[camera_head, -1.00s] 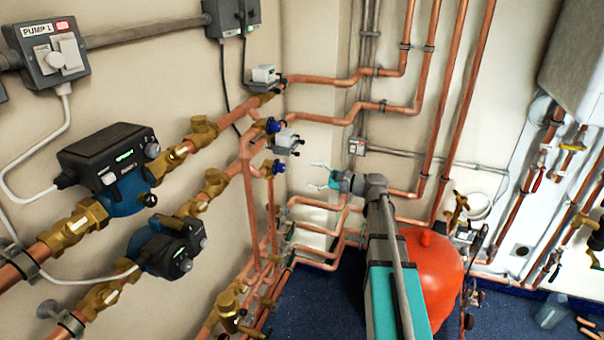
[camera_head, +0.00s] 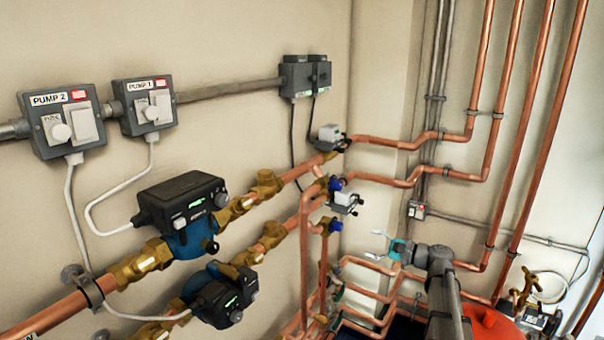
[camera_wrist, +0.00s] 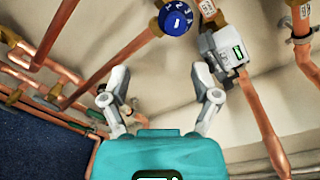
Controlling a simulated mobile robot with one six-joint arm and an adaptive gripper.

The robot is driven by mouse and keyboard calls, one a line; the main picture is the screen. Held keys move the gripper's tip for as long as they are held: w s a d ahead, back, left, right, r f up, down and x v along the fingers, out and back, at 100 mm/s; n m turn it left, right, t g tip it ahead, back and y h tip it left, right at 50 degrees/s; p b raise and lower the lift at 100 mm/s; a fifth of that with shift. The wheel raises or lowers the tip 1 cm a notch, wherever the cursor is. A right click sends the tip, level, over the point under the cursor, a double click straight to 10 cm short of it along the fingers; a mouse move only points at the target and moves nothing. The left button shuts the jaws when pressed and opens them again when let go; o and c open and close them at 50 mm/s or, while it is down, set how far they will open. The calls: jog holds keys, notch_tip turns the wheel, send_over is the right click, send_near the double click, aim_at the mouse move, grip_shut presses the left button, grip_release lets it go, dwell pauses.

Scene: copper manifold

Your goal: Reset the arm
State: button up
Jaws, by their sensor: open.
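My gripper (camera_head: 379,245) is in the lower right of the head view, at the end of my arm, in front of the copper pipes near the wall corner. In the wrist view my gripper (camera_wrist: 160,98) shows its two grey fingers spread apart with nothing between them. Beyond the fingers in the wrist view are a blue numbered valve knob (camera_wrist: 176,21) at the top and a white actuator box (camera_wrist: 222,48) near the right finger. I cannot tell from the wrist view how far they are from the fingers.
Copper pipes (camera_head: 385,180) run along the wall and rise at the right. Two dark pumps (camera_head: 182,205) with brass fittings stand on the left, below the PUMP 2 (camera_head: 62,122) and PUMP 1 (camera_head: 143,103) switch boxes. A red vessel (camera_head: 490,325) is at the lower right.

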jog(key=s+a+f+n+g+h, duration=0.8)
jog(key=s+a+f+n, duration=0.25)
jog(key=s+f, duration=0.35)
jog(key=s+d+f+n+g+h, duration=0.2)
jog(key=s+f+n+h, duration=0.2)
jog(key=s+h, duration=0.25)
notch_tip(320, 180, up, 16)
jog(key=p, duration=1.6)
jog(key=shift+s+r, duration=0.15)
jog(key=shift+s, duration=0.15)
jog(key=shift+d, duration=0.1)
